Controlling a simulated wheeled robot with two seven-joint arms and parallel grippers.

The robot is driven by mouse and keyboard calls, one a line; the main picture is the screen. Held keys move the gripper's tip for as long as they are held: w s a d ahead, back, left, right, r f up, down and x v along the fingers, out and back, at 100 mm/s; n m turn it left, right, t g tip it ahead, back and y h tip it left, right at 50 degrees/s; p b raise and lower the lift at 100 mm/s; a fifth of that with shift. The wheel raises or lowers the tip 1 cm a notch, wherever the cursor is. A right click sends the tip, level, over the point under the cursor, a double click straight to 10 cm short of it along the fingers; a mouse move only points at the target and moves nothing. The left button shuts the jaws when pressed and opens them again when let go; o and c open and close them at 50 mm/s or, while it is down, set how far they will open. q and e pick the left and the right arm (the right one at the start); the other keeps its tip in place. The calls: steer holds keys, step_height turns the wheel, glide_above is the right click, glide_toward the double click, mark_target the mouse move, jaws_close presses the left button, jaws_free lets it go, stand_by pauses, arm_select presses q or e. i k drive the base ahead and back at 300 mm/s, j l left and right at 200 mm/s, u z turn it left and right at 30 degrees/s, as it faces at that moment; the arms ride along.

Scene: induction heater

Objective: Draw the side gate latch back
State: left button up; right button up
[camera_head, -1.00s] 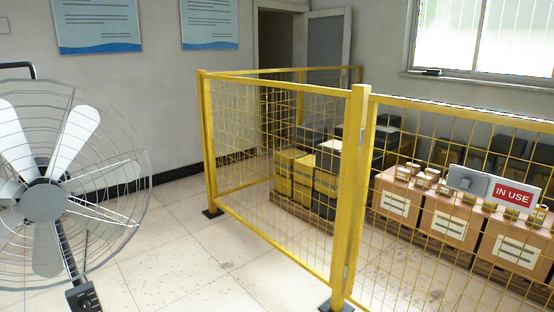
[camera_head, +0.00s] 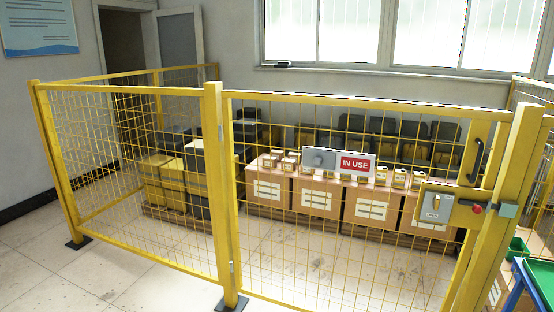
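The side gate (camera_head: 340,235) is a yellow mesh panel in a yellow fence, and it looks shut. The latch (camera_head: 436,204) is a yellow plate with a grey-white box at the gate's right edge. A red knob (camera_head: 477,208) shows on its right, beside a grey-green block (camera_head: 508,208) on the right post. A black pull handle (camera_head: 476,160) is above the latch. A grey plate with a red "IN USE" sign (camera_head: 355,165) hangs on the mesh. Neither of my grippers is in view.
Cardboard boxes (camera_head: 320,201) with small bottles and boxes on top stand behind the gate, with black and yellow containers (camera_head: 170,180) to their left. A green-topped stand (camera_head: 540,280) is at the lower right. Floor at the lower left is clear.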

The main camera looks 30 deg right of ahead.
mark_target(486, 208)
steer(key=z, duration=2.15)
